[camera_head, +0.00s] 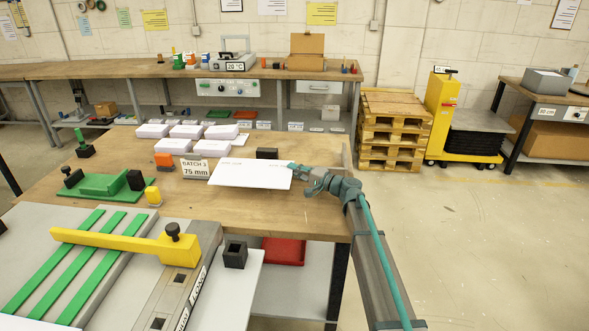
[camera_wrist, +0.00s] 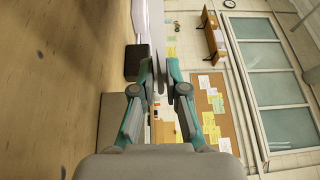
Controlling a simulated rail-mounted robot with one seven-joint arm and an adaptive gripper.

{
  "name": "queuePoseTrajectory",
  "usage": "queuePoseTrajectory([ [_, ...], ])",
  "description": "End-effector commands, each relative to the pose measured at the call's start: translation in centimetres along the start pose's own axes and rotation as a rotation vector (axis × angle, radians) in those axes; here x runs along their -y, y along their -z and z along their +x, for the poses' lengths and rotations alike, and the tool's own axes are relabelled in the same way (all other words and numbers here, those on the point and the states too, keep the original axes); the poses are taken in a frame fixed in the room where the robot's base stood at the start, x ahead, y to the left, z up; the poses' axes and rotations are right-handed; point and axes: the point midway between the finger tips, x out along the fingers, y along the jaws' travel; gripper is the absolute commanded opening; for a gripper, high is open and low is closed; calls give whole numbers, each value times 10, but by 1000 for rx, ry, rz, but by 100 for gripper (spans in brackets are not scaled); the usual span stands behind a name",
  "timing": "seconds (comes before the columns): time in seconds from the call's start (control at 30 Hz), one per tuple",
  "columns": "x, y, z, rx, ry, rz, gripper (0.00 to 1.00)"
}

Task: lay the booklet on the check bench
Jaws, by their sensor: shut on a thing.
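The booklet, a flat white sheet-like thing (camera_head: 250,174), sticks out to the left from my gripper (camera_head: 298,169) over the wooden bench (camera_head: 285,215). My gripper is shut on its right end. In the wrist view the fingers (camera_wrist: 161,75) close on the booklet, which shows as a thin white strip (camera_wrist: 154,22). It looks roughly level and close above the bench top; I cannot tell whether it touches. No label shows which bench is the check bench. Several white booklet stacks (camera_head: 186,131) lie on the bench's far part.
A "BATCH 3 75 mm" sign (camera_head: 195,169) and a black block (camera_head: 267,153) stand beside the booklet; the block also shows in the wrist view (camera_wrist: 138,62). A green fixture (camera_head: 100,186) and a yellow-armed trimmer (camera_head: 120,240) are left. Bare wood lies in front.

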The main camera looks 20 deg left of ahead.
Motion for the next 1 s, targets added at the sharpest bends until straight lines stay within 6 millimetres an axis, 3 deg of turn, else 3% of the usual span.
queuePoseTrajectory([
  [0.87, -13, 0, -1, 0, 1, 0, 0],
  [0.9, -13, 0, -1, 0, 1, 0, 19],
  [1.0, -13, 0, -1, 0, 1, 0, 36],
])
